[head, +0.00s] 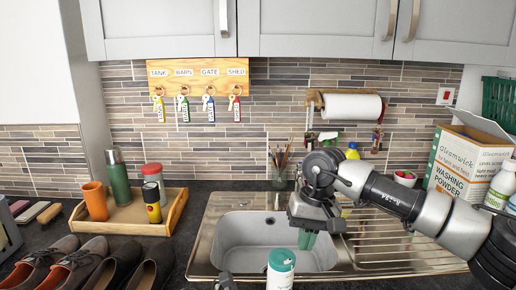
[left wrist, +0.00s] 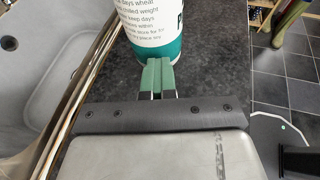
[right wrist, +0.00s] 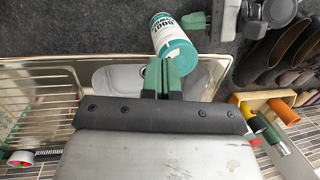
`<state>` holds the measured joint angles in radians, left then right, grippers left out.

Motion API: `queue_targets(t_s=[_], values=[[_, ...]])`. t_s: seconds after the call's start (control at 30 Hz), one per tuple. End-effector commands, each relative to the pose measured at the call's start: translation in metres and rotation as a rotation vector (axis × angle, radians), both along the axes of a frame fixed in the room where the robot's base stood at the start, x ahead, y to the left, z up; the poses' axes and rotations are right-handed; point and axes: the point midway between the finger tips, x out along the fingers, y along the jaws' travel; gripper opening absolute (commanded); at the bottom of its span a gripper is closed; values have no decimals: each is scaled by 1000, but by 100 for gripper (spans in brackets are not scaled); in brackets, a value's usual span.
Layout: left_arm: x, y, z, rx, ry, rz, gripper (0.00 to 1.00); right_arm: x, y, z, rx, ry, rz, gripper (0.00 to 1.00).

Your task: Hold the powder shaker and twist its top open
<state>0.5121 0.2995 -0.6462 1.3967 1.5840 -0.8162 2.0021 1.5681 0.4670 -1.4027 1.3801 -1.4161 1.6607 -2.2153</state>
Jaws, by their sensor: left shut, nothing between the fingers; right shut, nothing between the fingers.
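The powder shaker (head: 280,275), a white tub with a teal top, stands upright on the dark worktop in front of the sink, cut off by the head view's lower edge. Its lettering and teal base band show in the left wrist view (left wrist: 158,25), and it also shows in the right wrist view (right wrist: 172,42). My right gripper (head: 307,240) is shut and empty, above the sink, behind and apart from the shaker. My left gripper (left wrist: 158,78) is shut and empty, its green fingertips low beside the shaker; I cannot tell whether they touch it.
The steel sink (head: 245,238) lies behind the shaker, with its drainer on the right. A wooden tray (head: 165,222) with cups and a green flask is at the left, shoes (head: 95,262) in front. A washing powder box (head: 462,160) stands at the right.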

Motion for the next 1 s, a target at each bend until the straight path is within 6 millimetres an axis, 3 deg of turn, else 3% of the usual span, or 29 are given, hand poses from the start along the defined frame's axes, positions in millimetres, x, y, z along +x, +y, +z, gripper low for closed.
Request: queue_targets(t_s=[0.37,0.7,1.0], values=[[0,0,0,0,0,0,0,0,3,5,-4,-3,4,0],[0,0,0,0,0,0,0,-15,64,13,-151,-69,0,0],[0,0,0,0,0,0,0,-16,67,-15,-163,-75,-8,0]])
